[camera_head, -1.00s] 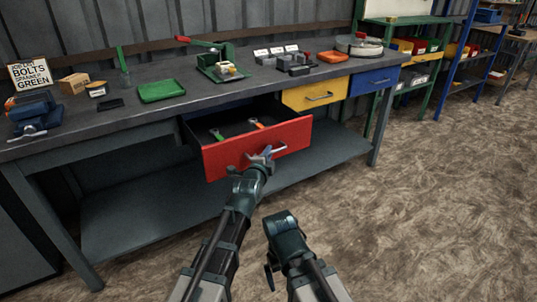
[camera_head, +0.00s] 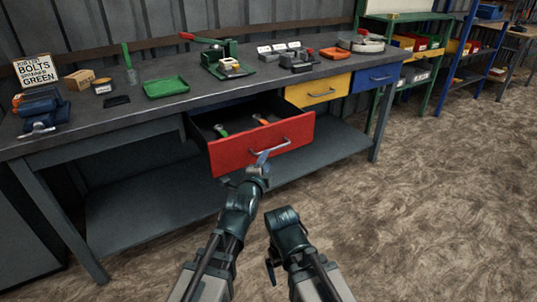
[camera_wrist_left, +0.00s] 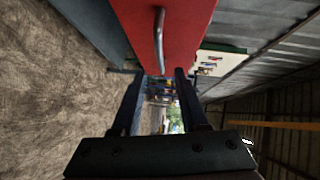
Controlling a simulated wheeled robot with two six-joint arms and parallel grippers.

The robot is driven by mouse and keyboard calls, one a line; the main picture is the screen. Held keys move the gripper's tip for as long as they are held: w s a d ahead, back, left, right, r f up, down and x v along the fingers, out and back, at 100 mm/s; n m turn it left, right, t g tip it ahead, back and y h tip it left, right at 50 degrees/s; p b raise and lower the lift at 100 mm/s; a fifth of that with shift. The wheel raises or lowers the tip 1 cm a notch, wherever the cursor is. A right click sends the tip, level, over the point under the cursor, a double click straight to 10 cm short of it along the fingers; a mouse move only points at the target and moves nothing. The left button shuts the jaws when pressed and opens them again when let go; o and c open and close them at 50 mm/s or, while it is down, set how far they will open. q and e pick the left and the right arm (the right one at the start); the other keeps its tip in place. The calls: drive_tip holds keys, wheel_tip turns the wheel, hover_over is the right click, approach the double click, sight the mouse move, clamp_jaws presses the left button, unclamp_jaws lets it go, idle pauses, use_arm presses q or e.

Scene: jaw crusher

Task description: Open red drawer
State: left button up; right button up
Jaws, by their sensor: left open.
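The red drawer (camera_head: 235,154) is pulled out of the workbench, with its dark inside showing. A green-handled tool (camera_head: 220,131) and an orange-handled tool (camera_head: 261,119) lie in it. Its grey bar handle (camera_head: 286,145) is on the front; it also shows in the left wrist view (camera_wrist_left: 159,35). My left gripper (camera_head: 262,160) is open just in front of the handle. In the left wrist view its fingers (camera_wrist_left: 160,74) stand apart, with the handle beyond the tips and not clasped. My right arm's end (camera_head: 285,225) is low in front; its jaws cannot be made out.
The workbench (camera_head: 200,104) carries a green tray (camera_head: 166,87), a vise (camera_head: 40,110) and a green press (camera_head: 218,58). A yellow drawer (camera_head: 305,92) and a blue drawer (camera_head: 365,80) are shut. A lower shelf (camera_head: 130,215) lies beneath. The floor at right is clear.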

use_arm(q)
drive_tip(key=shift+v, duration=2.4)
use_arm(e)
drive_tip(key=shift+s+a+r, duration=0.2)
drive_tip(key=shift+s+r, duration=0.1)
drive_tip(key=shift+s, duration=0.2)
use_arm(q)
drive_tip(key=s+a+f+n+g+y, duration=0.1)
drive_tip(key=s+f+n+g, duration=0.3)
drive_tip(key=f, duration=0.3)
drive_tip(key=s+f+n+g+y, duration=0.1)
drive_tip(key=s+f+n+g, duration=0.3)
drive_tip(key=f, duration=0.3)
drive_tip(key=s+a+f+n+g+y, duration=0.2)
drive_tip(key=s+n+g, duration=0.2)
drive_tip(key=s, duration=0.3)
drive_tip(key=s+a+f+n+g+y, duration=0.2)
drive_tip(key=s+a+f+n+g, duration=0.15)
drive_tip(key=s, duration=0.45)
wheel_tip(320, 180, up, 33)
drive_tip(key=d+p, duration=0.1)
drive_tip(key=p, duration=3.1)
drive_tip(key=shift+w+f+h, duration=0.2)
drive_tip(key=shift+f+h, duration=0.05)
drive_tip(key=shift+h, duration=0.05)
use_arm(e)
wheel_tip(320, 180, up, 32)
